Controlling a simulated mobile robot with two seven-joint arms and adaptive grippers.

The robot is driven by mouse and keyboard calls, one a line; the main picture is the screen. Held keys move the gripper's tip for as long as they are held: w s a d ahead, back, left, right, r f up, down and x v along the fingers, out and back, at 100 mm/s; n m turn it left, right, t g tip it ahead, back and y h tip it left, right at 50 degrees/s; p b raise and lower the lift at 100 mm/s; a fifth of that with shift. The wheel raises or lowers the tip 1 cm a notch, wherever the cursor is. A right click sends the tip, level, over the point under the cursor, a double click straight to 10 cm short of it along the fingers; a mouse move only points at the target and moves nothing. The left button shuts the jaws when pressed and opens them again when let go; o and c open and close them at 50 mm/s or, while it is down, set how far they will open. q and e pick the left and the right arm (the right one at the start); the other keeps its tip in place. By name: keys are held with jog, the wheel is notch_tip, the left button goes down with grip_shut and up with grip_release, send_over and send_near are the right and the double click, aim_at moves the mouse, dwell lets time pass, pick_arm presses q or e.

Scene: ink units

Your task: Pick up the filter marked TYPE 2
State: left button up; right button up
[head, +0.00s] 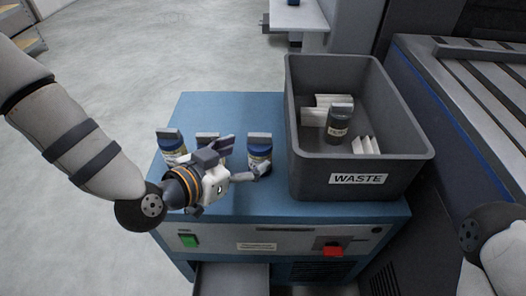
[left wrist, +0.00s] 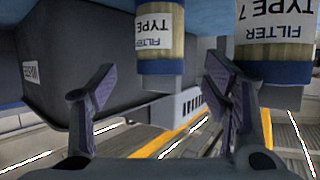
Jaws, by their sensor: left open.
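Three filters with blue and tan bodies and grey tops stand on the blue cabinet top: a left one (head: 172,145), a middle one (head: 207,138) partly hidden by my gripper, and a right one (head: 260,155). My left gripper (head: 248,158) is open and empty, its fingers close to the right filter. In the left wrist view, turned upside down, one filter (left wrist: 160,60) stands beyond and between the open fingers (left wrist: 160,80). Its label reads FILTER TYPE; its figure is not clear.
A grey bin marked WASTE (head: 310,180) stands right of the filters, holding a dark filter (head: 338,125) and white pleated pieces (head: 366,145). The cabinet front has a green switch (head: 189,241) and a red switch (head: 333,250). A machine (head: 460,110) stands at right.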

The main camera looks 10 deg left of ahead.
aim_at(252, 154)
pick_arm(q)
jog(key=b+x, duration=0.1)
jog(key=x, duration=0.4)
jog(key=shift+w+f, duration=0.3)
jog(key=shift+f, duration=0.05)
jog(key=shift+w+d, duration=0.15)
jog(key=shift+w, duration=0.1)
jog(key=c, duration=1.3)
